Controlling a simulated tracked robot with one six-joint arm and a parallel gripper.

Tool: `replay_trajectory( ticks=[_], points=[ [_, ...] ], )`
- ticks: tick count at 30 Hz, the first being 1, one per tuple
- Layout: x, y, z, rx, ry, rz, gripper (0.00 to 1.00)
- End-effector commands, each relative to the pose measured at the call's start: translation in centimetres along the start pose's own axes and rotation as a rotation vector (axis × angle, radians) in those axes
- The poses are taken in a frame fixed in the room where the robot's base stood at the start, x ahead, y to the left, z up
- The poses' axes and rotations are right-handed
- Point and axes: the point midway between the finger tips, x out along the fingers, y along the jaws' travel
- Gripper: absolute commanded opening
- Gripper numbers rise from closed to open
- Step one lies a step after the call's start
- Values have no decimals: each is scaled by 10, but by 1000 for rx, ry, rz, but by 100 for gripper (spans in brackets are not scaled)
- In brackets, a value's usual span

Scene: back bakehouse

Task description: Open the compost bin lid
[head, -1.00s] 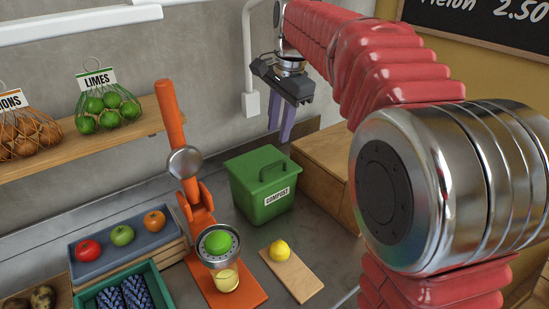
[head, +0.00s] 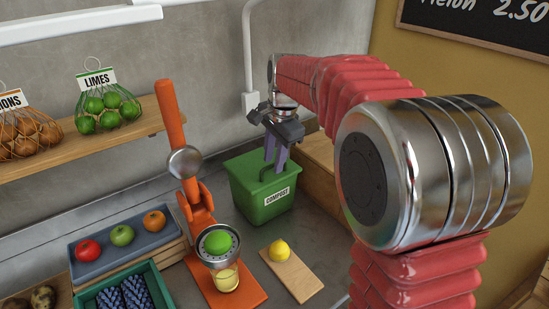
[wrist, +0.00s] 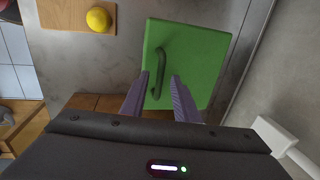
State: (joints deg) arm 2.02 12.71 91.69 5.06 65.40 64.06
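The green compost bin (head: 262,201) stands on the grey counter with its lid (head: 243,170) shut and a white label on its front. The dark green lid handle (wrist: 157,72) arches over the lid in the wrist view. My gripper (head: 273,165) points down over the lid, its purple fingers apart. In the wrist view the two fingertips (wrist: 159,76) lie on either side of the handle's near part. I cannot tell whether either finger touches the handle. In the head view the fingers hide part of the handle.
An orange juicer (head: 200,200) with a lime half and a glass stands left of the bin. A lemon (head: 281,250) sits on a small wooden board (head: 298,279) in front. A wooden box lies right of the bin, against the wall.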

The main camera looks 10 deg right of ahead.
Motion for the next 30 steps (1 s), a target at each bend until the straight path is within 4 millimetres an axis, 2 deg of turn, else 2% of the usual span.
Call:
replay_trajectory(
  ticks=[4,16,30],
  points=[
    [0,0,0,0,0,0,27],
    [0,0,0,-1,0,-1,0],
    [-1,0,-2,-1,0,-2,0]
  ],
)
